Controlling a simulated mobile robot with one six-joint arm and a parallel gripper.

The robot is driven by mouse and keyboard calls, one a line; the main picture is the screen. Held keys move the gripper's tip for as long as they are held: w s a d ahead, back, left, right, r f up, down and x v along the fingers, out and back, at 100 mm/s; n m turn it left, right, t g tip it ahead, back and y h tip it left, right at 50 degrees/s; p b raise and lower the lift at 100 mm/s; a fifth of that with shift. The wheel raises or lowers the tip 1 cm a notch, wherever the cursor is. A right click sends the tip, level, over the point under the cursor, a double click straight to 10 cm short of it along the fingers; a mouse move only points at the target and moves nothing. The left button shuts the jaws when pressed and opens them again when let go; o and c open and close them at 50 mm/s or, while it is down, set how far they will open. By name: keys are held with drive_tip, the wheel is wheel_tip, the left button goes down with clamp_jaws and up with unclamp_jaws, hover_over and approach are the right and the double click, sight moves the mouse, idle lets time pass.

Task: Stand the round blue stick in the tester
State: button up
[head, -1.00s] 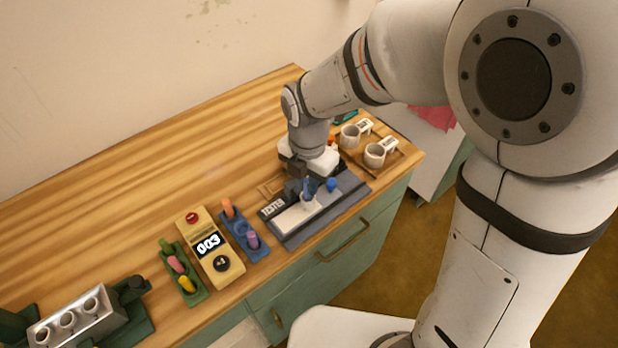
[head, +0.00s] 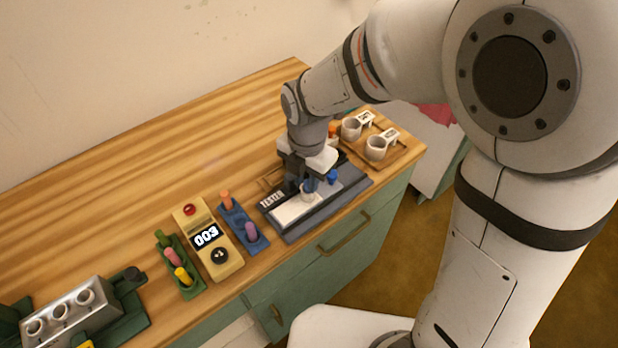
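The tester (head: 335,206) is a dark tray with a white plate and a "TESTER" label, near the front edge of the bench. A small pale round holder (head: 307,197) stands on it. My gripper (head: 305,184) points down right over this holder. It appears shut on the round blue stick (head: 309,186), of which only a small blue part shows between the dark fingers. The stick's lower end is at the holder; I cannot tell whether it is inside. Another blue piece (head: 332,177) stands on the tester just to the right.
A wooden tray (head: 402,157) with two white cups lies at right. The bench behind is clear.

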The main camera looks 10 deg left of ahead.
drive_tip(key=shift+o, duration=0.6)
drive_tip(key=shift+s+d+f+g, duration=0.15)
drive_tip(key=shift+s+d+f, duration=0.05)
drive_tip(key=shift+f, duration=0.2)
drive_tip(key=shift+s+d+f+g, duration=0.15)
drive_tip(key=shift+s+f, duration=0.05)
drive_tip(key=shift+f, duration=0.2)
drive_tip(key=shift+w+a+r, duration=0.1)
drive_tip(key=shift+w+r, duration=0.05)
drive_tip(key=shift+r, duration=0.35)
drive_tip(key=r, duration=0.8)
drive_tip(key=shift+w+a+r, duration=0.15)
drive_tip(key=shift+a+r, duration=0.05)
drive_tip(key=shift+a, duration=0.05)
